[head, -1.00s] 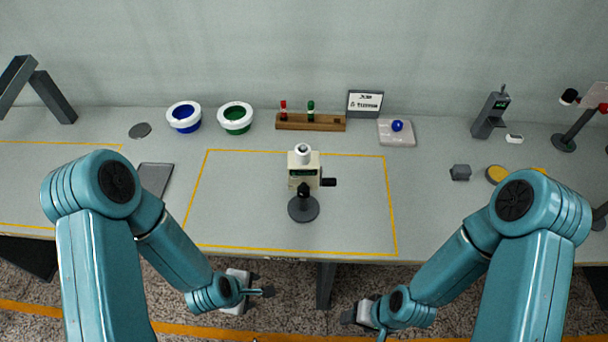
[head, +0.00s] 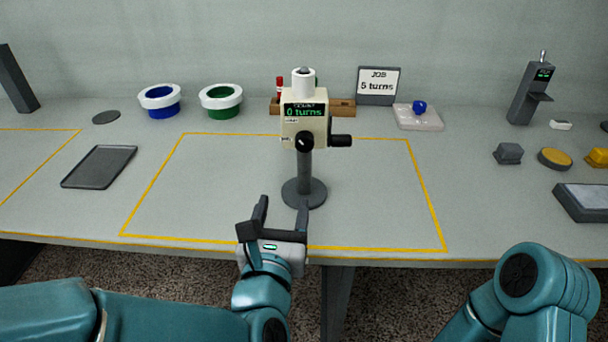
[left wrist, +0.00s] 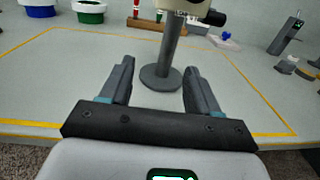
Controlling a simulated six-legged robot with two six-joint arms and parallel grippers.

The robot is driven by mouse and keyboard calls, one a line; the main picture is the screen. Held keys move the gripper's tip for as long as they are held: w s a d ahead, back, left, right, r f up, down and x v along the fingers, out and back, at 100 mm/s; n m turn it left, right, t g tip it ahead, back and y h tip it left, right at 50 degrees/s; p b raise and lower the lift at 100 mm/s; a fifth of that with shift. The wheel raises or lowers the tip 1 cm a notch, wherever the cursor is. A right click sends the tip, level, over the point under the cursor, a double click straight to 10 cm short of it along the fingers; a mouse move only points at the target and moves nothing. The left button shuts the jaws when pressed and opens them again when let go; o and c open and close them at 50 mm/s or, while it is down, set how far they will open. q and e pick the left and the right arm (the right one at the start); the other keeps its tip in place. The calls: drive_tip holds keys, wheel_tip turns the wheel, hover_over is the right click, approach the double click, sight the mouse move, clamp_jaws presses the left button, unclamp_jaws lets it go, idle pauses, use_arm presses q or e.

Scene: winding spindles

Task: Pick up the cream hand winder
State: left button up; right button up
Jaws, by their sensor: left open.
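The cream hand winder (head: 304,113) stands upright on a grey post with a round grey base, inside the yellow outline on the table. Its display reads "0 turns", and a black crank handle points right. In the left wrist view the winder's cream body (left wrist: 188,6) is cut off at the top edge. My left gripper (head: 281,212) is open and empty at the table's front edge, just in front of the base. In the left wrist view the post stands beyond and between the open fingers (left wrist: 160,82). My right gripper is out of view; only part of that arm shows.
A blue-lined bowl (head: 160,100) and a green-lined bowl (head: 221,101) stand at the back left. A wooden rack (head: 342,107) and a sign reading "JOB 5 turns" (head: 378,86) are behind the winder. A dark tray (head: 99,167) lies left. The outlined area is otherwise clear.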

sight(303, 165)
use_arm(q)
drive_tip(key=shift+s+d+f, duration=0.2)
drive_tip(key=shift+d+f, duration=0.2)
drive_tip(key=shift+d, duration=0.1)
drive_tip(key=shift+w+d+h, duration=0.15)
drive_tip(key=shift+d+h, duration=0.05)
drive_tip(key=shift+h, duration=0.1)
drive_tip(key=w, duration=0.7)
drive_tip(key=w+d+p, duration=0.1)
drive_tip(key=w, duration=0.2)
drive_tip(key=shift+w+r, duration=0.1)
drive_tip(key=shift+w, duration=0.15)
drive_tip(key=w, duration=0.3)
drive_tip(key=w+p, duration=0.1)
drive_tip(key=shift+w+d+r, duration=0.2)
drive_tip(key=shift+d+r, duration=0.05)
drive_tip(key=shift+r, duration=0.1)
drive_tip(key=shift+w, duration=0.5)
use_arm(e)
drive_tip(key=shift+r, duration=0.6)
use_arm(q)
clamp_jaws()
drive_tip(key=shift+r, duration=0.1)
